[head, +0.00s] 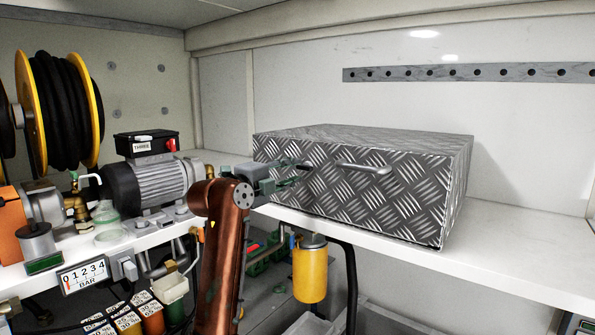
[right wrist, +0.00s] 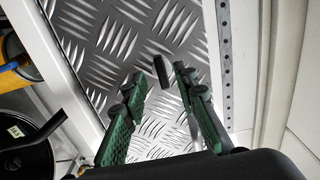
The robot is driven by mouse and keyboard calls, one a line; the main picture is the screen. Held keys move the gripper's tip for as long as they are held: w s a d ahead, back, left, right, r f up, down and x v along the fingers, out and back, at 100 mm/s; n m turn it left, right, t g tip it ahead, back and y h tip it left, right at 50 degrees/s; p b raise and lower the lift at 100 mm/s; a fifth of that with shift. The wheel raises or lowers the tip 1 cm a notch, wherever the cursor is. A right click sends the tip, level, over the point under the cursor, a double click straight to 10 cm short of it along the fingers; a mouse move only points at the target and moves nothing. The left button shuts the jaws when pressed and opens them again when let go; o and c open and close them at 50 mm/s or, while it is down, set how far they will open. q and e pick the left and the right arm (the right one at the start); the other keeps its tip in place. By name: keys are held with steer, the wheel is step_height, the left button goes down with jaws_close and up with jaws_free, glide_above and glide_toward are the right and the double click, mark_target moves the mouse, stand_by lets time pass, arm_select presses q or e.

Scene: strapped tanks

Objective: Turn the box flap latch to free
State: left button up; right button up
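The metal box (head: 400,195) with a diamond-plate surface stands on the white shelf, its front flap closed. A grey bar handle (head: 364,169) is on the front. A small dark latch (right wrist: 162,71) shows against the plate in the right wrist view; in the head view it is mostly hidden at the gripper's tips. My right gripper (head: 300,173) reaches the left part of the box front from the left. In the right wrist view its green fingers (right wrist: 163,82) are apart, with the latch between their tips. Contact cannot be told. My left gripper is out of view.
A grey motor (head: 158,185) with a black switch box stands left of my arm. A yellow canister (head: 310,272) hangs below the shelf edge. The white shelf (head: 520,255) is clear right of the box.

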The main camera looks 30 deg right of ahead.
steer(key=v, duration=0.9)
steer(key=shift+a, duration=0.25)
steer(key=shift+s+r, duration=0.1)
